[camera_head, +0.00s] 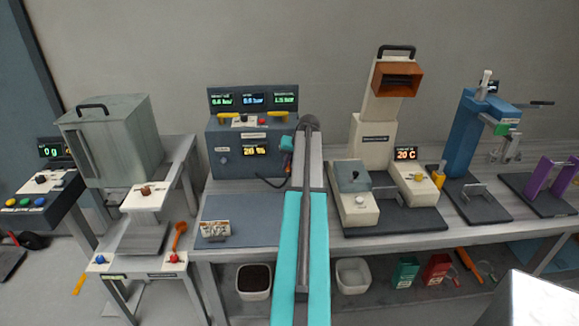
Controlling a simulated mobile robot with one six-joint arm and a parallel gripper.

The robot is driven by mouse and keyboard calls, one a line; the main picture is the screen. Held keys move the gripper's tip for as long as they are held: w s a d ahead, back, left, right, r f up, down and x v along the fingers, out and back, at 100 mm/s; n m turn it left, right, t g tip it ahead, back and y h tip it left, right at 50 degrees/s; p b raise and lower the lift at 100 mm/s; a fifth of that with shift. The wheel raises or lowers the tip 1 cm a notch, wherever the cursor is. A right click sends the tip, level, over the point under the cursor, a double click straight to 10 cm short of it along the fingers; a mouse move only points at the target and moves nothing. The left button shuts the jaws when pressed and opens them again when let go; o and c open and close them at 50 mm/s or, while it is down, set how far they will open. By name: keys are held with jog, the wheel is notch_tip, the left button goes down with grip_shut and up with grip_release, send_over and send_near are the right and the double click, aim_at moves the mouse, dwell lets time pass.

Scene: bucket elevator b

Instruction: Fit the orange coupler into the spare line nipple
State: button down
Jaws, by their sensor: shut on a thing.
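My turquoise arm reaches up the middle of the view to the right side of a dark blue-grey machine (240,135) with three displays. My gripper (286,160) is small and dark below the turquoise wrist, partly hidden by the arm. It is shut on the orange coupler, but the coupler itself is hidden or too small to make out. A black hose (268,183) curves from the machine's lower front toward the gripper. I cannot make out the spare line nipple, nor whether the coupler touches it.
A beige heating device (375,150) stands right of my arm. The mat below the hose is mostly clear.

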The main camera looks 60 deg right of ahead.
jog(key=shift+w+d, duration=0.4)
jog(key=shift+d, duration=0.15)
jog(key=c, duration=1.6)
grip_release()
jog(key=shift+c, duration=0.2)
jog(key=shift+s+r, duration=0.1)
jog(key=shift+r, duration=0.05)
jog(key=b+v, duration=0.3)
jog(key=v, duration=1)
jog(key=shift+r+b, duration=0.25)
jog(key=shift+b, duration=0.05)
